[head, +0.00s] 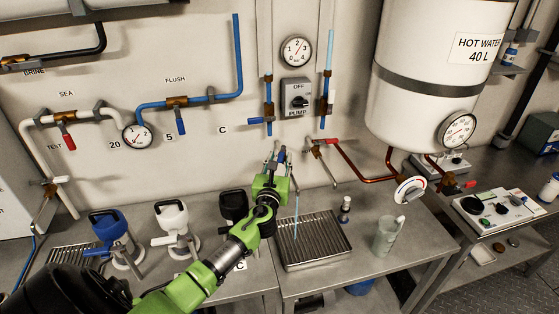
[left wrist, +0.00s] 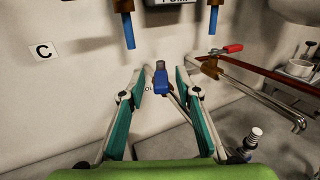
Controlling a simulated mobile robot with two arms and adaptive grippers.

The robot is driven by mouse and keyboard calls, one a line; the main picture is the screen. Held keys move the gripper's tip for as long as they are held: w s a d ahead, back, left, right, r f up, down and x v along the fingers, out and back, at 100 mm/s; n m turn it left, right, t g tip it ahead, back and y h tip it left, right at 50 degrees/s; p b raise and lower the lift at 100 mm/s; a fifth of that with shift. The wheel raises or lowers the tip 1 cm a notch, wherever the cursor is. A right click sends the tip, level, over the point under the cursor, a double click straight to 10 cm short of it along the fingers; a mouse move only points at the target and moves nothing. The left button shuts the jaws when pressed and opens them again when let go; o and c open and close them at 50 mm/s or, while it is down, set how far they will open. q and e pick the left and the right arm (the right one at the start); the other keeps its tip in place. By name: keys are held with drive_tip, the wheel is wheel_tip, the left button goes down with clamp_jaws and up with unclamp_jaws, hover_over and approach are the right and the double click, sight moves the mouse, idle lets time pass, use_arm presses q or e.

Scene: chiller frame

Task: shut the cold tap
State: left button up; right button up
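The cold tap's blue lever (left wrist: 161,82) stands out from the wall between the fingers of my left gripper (left wrist: 158,88) in the left wrist view. The fingers are apart, with gaps on both sides of the lever. Wall lettering behind it is partly hidden. In the head view my left gripper (head: 277,160) reaches to the wall and covers most of the tap. A thin pale blue stream (head: 296,214) runs down below it to the ribbed drain tray (head: 315,250). My right gripper is not in view.
A tap with a red lever (head: 323,141) is close on the right. Blue pipes with valves flank the pump switch (head: 296,97) above. A dark bottle (head: 345,209) and a grey-green beaker (head: 386,236) stand right of the tray. A black-topped container (head: 233,205) stands left.

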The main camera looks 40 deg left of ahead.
use_arm(q)
drive_tip(key=shift+s+d, duration=0.1)
drive_tip(key=v, duration=1.2)
